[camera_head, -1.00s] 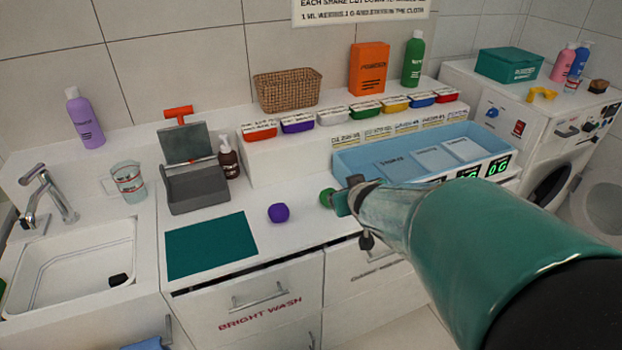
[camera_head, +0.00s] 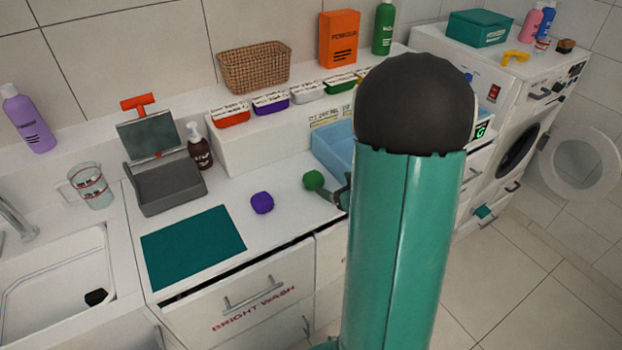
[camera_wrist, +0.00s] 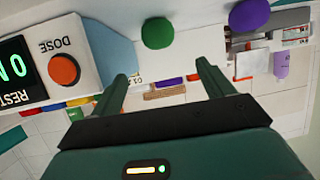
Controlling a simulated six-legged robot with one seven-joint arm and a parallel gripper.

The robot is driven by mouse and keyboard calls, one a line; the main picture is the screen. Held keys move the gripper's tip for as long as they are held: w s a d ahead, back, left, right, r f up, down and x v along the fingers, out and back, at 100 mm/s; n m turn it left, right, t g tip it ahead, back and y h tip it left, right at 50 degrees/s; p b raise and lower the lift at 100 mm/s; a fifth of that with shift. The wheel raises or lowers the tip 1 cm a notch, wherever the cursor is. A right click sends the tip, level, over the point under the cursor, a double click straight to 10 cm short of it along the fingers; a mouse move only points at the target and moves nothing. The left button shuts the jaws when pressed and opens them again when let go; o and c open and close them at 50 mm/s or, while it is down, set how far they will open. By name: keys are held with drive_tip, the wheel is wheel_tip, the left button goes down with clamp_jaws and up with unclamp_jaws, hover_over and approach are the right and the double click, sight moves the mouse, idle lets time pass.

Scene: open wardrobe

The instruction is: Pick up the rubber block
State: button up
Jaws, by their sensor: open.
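No object is clearly labelled as a rubber block.
The purple ball (camera_head: 262,202) and a teal mat (camera_head: 193,246) lie on the counter. The washer door (camera_head: 580,160) hangs open at right. Floor at right is clear.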

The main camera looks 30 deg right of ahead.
sight(314, 174)
drive_tip(key=x, duration=1.1)
drive_tip(key=shift+w+f, duration=0.2)
drive_tip(key=shift+w, duration=0.15)
drive_tip(key=c, duration=1.1)
drive_tip(key=shift+r, duration=0.1)
